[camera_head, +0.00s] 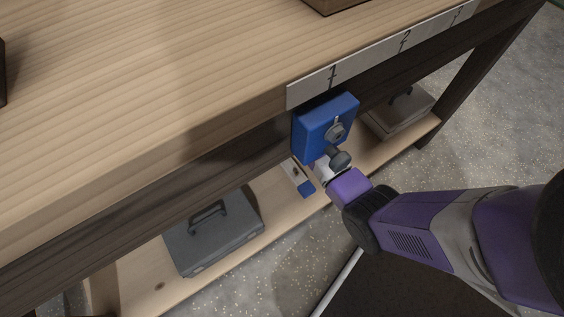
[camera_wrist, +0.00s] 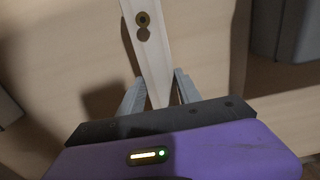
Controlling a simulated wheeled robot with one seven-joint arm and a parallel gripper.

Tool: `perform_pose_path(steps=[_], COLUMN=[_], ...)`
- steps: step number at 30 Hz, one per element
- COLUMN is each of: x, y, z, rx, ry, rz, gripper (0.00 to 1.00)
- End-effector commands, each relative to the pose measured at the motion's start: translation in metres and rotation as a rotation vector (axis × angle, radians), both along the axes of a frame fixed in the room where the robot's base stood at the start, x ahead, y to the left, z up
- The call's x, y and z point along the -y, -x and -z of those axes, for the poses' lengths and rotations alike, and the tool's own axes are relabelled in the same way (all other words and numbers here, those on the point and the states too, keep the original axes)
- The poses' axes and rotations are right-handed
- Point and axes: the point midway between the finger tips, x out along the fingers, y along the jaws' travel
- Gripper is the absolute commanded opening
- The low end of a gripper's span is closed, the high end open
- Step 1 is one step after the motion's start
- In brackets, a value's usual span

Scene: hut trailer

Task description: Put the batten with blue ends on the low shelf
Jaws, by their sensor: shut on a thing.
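The batten (camera_head: 299,177) shows in the head view under the bench, over the low shelf (camera_head: 276,213). It is pale with a dark hole mark, and its near end is blue. In the wrist view the pale batten (camera_wrist: 155,58) runs from the top edge down between the fingers of my gripper (camera_wrist: 159,88), which is shut on it. No blue end shows there.
A blue vise-like block (camera_head: 312,133) with a grey knob hangs at the bench's front edge, close above my wrist. A grey toolbox (camera_head: 220,238) sits left on the shelf; another grey case (camera_head: 399,113) sits right. A numbered strip (camera_head: 365,56) lines the bench (camera_head: 150,90).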

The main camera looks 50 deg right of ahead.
Motion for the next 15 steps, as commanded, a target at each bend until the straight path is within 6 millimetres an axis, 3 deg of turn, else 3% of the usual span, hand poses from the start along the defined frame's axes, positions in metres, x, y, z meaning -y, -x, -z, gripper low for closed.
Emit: perform_pose_path(steps=[9,15], x=[0.0,0.0], y=[0.0,0.0], z=[0.041,0.041], rx=[-0.001,0.001], ry=[0.001,0.001], rz=[0.0,0.0], gripper=[0.0,0.0])
